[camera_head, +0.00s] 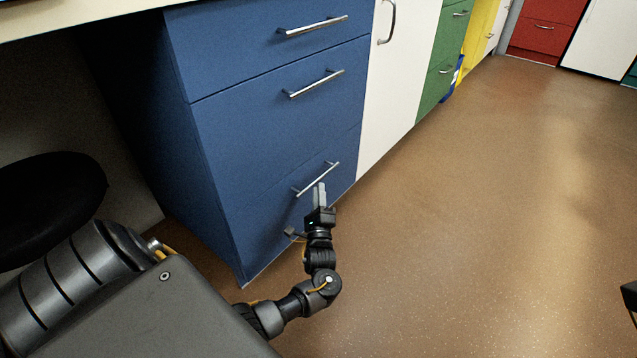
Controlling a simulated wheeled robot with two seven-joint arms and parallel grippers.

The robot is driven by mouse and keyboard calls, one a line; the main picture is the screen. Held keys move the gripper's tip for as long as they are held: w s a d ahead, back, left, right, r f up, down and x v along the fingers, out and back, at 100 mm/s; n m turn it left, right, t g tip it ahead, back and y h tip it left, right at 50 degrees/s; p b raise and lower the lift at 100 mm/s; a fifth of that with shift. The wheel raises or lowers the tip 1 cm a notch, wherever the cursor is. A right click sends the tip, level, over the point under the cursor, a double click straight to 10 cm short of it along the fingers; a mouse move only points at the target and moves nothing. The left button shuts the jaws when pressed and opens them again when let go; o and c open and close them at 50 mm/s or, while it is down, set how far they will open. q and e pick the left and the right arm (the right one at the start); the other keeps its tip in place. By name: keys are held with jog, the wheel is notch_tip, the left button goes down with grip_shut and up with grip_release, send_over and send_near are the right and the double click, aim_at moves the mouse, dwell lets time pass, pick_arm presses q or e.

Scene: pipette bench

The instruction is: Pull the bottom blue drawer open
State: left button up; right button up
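The blue cabinet has a stack of three drawers. The bottom blue drawer (262,211) is flush with the cabinet front, and its silver bar handle (307,183) runs slantwise across the picture. My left gripper (319,187) is at this handle, its pale fingers pointing up toward the right half of the bar. The fingers overlap the bar in the picture. I cannot tell whether they touch it or how far apart they are. At the right edge only a small dark piece (630,298), likely of my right arm, shows; the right gripper is not visible.
The middle (315,84) and top (312,27) blue drawers are shut above. A white door (385,85) stands right of them, then green drawers (436,70). A black round seat (48,205) is at the left under the counter. The brown floor (480,220) to the right is clear.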

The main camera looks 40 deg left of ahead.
aim_at(319, 178)
pick_arm(q)
jog(key=shift+b+x, duration=0.7)
jog(key=shift+x, duration=1.8)
grip_shut()
